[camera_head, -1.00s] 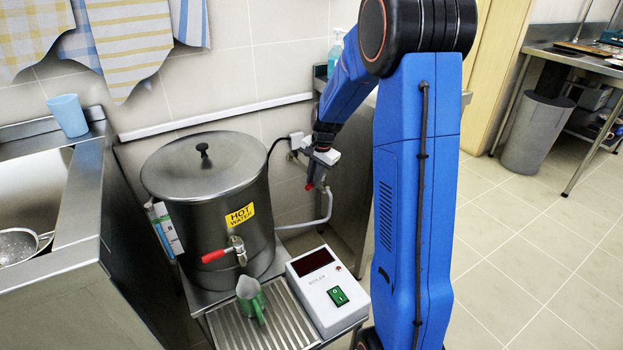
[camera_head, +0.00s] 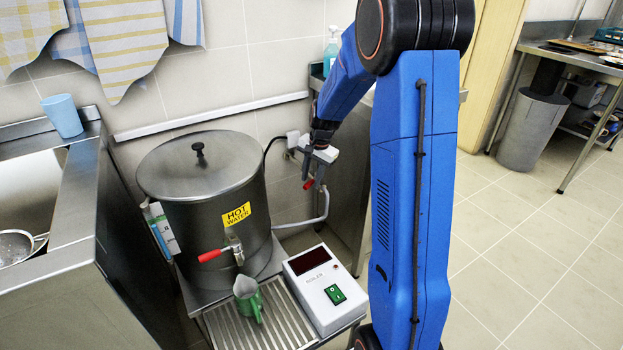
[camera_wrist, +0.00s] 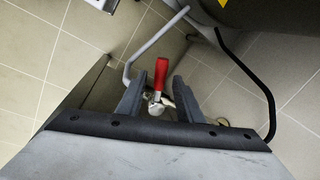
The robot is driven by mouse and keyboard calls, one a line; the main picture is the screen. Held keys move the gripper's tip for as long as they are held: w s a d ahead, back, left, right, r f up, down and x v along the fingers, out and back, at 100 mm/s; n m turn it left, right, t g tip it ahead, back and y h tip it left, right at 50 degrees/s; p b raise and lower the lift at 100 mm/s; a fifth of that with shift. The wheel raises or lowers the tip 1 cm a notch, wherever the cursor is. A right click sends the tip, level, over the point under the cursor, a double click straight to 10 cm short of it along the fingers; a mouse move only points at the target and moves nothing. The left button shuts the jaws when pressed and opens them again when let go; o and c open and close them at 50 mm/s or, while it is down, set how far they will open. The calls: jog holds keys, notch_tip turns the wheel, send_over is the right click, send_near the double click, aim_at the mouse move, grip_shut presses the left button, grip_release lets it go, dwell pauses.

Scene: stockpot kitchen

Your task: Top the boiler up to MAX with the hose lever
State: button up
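The boiler (camera_head: 208,190) is a steel pot with a lid and a yellow HOT WATER label. Its water level cannot be read; a pale marked strip (camera_head: 160,229) shows at its left side. The hose lever (camera_wrist: 161,72) is red and sits on a small metal valve by a grey hose (camera_wrist: 150,45). In the head view the red lever (camera_head: 308,184) shows just below my gripper (camera_head: 315,165). In the wrist view my gripper (camera_wrist: 158,97) is open, with the valve and lever seen between its fingers; whether they touch is unclear.
The boiler's red-handled tap (camera_head: 225,252) faces front, above a green jug (camera_head: 249,299) on a drip grate (camera_head: 285,325). A white control box (camera_head: 325,290) with a green switch stands at right. A black cable (camera_wrist: 255,85) runs near the hose. A sink counter (camera_head: 85,200) is at left.

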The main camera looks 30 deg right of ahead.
notch_tip(320, 180, up, 17)
jog(key=s+d, duration=0.1)
jog(key=s, duration=0.2)
jog(key=shift+d, duration=0.3)
jog(key=shift+a+f, duration=0.1)
jog(key=shift+a, duration=0.05)
dwell(2.5)
jog(key=a+f, duration=0.1)
jog(key=f, duration=0.4)
jog(key=w+a+f, duration=0.1)
jog(key=f, duration=0.5)
jog(key=w+a+f, duration=0.1)
jog(key=f, duration=0.5)
jog(key=shift+w, duration=0.15)
grip_shut()
